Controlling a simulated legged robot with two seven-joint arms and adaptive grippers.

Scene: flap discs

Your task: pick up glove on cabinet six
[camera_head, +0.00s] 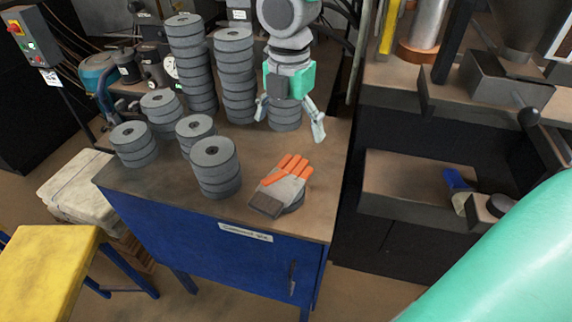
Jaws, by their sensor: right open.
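The glove (283,188), grey with orange fingers and a dark cuff, lies near the front right of the brown top of a blue cabinet (205,245). A small label (245,232) on the cabinet front is hard to read. My right gripper (289,122) is open, with fingers spread and pointing down, behind and above the glove and apart from it. A short stack of grey discs shows between and behind its fingers. My left gripper is not in view.
Several grey disc stacks stand on the cabinet, the nearest (215,168) just left of the glove and tall ones (236,75) at the back. A dark machine (440,150) stands right of the cabinet. A yellow-topped stand (48,268) is at lower left.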

